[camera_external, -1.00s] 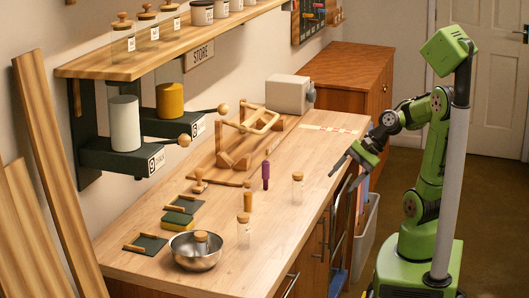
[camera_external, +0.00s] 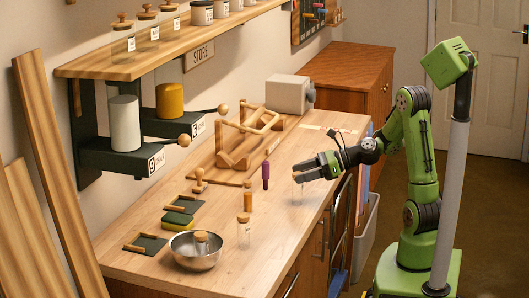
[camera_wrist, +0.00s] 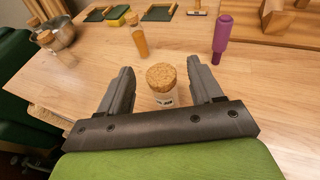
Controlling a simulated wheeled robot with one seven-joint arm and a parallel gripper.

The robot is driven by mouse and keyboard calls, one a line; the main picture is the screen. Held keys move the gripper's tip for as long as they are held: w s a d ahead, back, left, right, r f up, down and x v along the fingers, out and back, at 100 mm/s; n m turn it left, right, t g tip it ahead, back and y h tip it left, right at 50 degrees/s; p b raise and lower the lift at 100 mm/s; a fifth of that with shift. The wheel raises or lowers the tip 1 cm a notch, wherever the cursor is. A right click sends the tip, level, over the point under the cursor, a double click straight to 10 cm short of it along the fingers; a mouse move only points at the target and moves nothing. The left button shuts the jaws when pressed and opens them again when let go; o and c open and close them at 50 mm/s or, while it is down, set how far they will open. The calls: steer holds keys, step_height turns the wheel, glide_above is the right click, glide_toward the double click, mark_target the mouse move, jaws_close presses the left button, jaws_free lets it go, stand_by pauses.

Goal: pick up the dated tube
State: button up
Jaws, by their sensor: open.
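A clear corked glass tube (camera_external: 297,191) stands upright near the front edge of the bench. In the wrist view its cork (camera_wrist: 161,77) is between my jaws, and a white label with dark print shows partly below it. The print is too small to read as a date. My gripper (camera_external: 297,172) is open at the tube's top, with one finger on each side and gaps visible; it also shows in the wrist view (camera_wrist: 160,66). Another clear corked tube (camera_external: 244,234) stands farther left, and one corked tube (camera_external: 201,242) is in the metal bowl (camera_external: 183,258).
An orange-filled corked tube (camera_external: 248,201) and a purple tool (camera_external: 266,174) stand behind the clear tubes. A wooden rack (camera_external: 232,160) is at the back. The wood around the gripped-at tube is clear.

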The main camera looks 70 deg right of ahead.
steer(key=x, duration=0.3)
steer(key=shift+w+f+b, duration=0.3)
steer(key=shift+w+b, duration=0.05)
steer(key=shift+s, duration=0.1)
steer(key=c, duration=1)
step_height(320, 180, up, 10)
steer(key=p, duration=0.6)
steer(key=shift+r, duration=0.1)
steer(key=shift+c, duration=0.2)
